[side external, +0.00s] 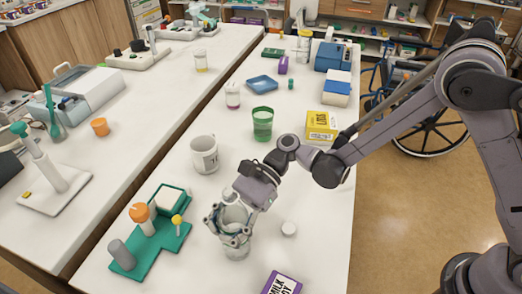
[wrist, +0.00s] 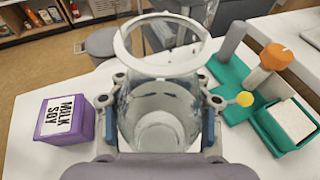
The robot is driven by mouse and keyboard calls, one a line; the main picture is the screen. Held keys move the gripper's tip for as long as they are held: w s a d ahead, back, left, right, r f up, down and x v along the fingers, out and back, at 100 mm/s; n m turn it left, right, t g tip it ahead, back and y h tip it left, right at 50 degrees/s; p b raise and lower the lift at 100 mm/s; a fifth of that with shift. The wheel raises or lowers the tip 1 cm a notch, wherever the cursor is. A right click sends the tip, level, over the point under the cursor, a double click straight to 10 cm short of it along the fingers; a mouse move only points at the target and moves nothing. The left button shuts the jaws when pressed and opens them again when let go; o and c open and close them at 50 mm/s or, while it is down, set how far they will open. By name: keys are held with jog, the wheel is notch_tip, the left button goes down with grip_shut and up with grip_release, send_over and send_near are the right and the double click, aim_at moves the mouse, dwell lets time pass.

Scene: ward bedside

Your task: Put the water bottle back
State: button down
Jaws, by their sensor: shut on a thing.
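The water bottle looks like a clear, glass-like vessel with a pale round rim (wrist: 160,45). In the side view it stands about upright at the near part of the white table, its lower part (side external: 237,252) showing below the fingers. My gripper (side external: 231,224) is shut around its body. In the wrist view the fingers of my gripper (wrist: 160,122) press on it from left and right. I cannot tell whether its base touches the table.
A green tray (side external: 125,262) with pegs stands close on the left. A purple "MILK SOY" box (wrist: 68,120) is near the front. A white mug (side external: 204,155) and green cup (side external: 262,123) stand behind.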

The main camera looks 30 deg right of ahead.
jog(key=shift+f, duration=0.15)
jog(key=c, duration=0.5)
grip_release()
jog(key=shift+w+d+r, duration=0.15)
jog(key=shift+d+r, duration=0.05)
jog(key=shift+d, duration=0.1)
jog(key=w+d+r+n+t+h, duration=0.2)
jog(key=d+r+t, duration=0.1)
jog(key=d, duration=0.6)
jog(key=w+d+r+n+t+h, duration=0.15)
jog(key=d+r, duration=0.25)
jog(key=d, duration=0.4)
jog(key=s+d+n+t+h, duration=0.3)
jog(key=d+n+t+h, duration=0.1)
jog(key=d, duration=0.6)
jog(key=s+d+n+t+h, duration=0.4)
jog(key=d+n+h, duration=0.1)
jog(key=d, duration=0.6)
jog(key=shift+s+d+r+n+h, duration=0.2)
jog(key=shift+n+h, duration=0.15)
jog(key=shift+n, duration=0.2)
